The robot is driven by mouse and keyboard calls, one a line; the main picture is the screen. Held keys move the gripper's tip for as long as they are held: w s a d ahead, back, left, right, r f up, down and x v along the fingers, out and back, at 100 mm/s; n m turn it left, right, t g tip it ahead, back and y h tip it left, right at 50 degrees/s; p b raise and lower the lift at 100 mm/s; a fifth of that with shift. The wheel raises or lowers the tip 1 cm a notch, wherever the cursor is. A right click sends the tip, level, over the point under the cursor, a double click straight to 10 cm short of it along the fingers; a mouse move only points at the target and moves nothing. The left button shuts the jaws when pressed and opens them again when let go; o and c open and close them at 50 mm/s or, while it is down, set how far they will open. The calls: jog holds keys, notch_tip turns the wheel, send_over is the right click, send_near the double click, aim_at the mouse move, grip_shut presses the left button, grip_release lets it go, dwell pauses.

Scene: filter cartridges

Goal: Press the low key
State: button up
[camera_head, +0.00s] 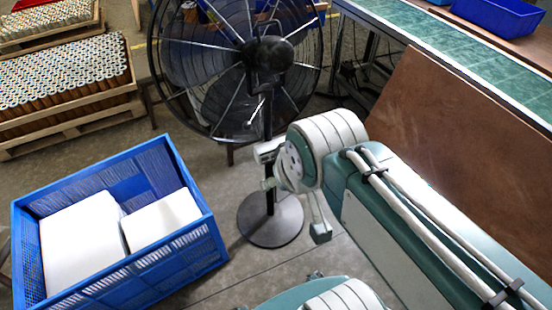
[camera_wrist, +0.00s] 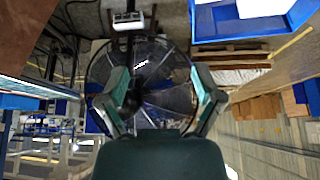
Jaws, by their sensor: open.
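The large dark fan (camera_head: 262,60) stands on a pole with a round grey base (camera_head: 270,222). In the wrist view the fan (camera_wrist: 165,75) appears upside down behind my fingers. A small white box (camera_wrist: 128,20) with a dark strip sits on the fan's pole near the top of the wrist view. Single keys on it are too small to tell apart, so I cannot pick out the low key. My gripper (camera_wrist: 158,72) is open and empty, its two green-grey fingers spread apart in front of the fan. The white box lies above the fingertips in that picture, apart from them.
A blue crate (camera_head: 185,250) with white blocks stands on the floor at the left. Pallets of cylindrical cartridges (camera_head: 65,75) are behind it. A brown panel (camera_head: 460,140) and a green conveyor (camera_head: 455,50) are at the right. Bare floor lies between the crate and fan base.

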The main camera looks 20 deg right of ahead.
grip_shut()
dwell(1.1)
